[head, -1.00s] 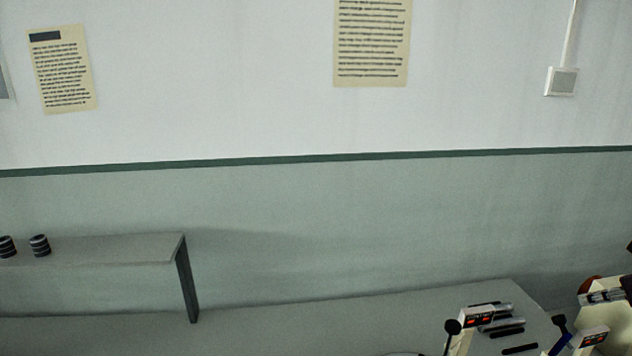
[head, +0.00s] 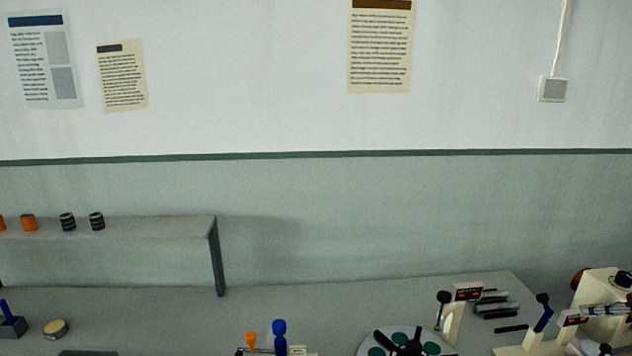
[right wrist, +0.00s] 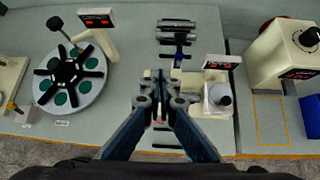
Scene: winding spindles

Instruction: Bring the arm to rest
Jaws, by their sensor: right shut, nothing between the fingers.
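My right gripper (right wrist: 160,100) shows in the right wrist view, with its blue fingers brought together and nothing between them. It hangs above the grey worktop (right wrist: 135,45), between the round turntable and a small cream stand (right wrist: 213,98). I cannot make it out clearly in the head view. My left gripper shows in neither view.
The round turntable (right wrist: 88,90) with black spokes and green discs is left of the gripper. Dark and grey bars (right wrist: 178,22) lie beyond it. A cream machine (right wrist: 285,50) stands at right. A shelf (head: 150,228) holds orange and black spools.

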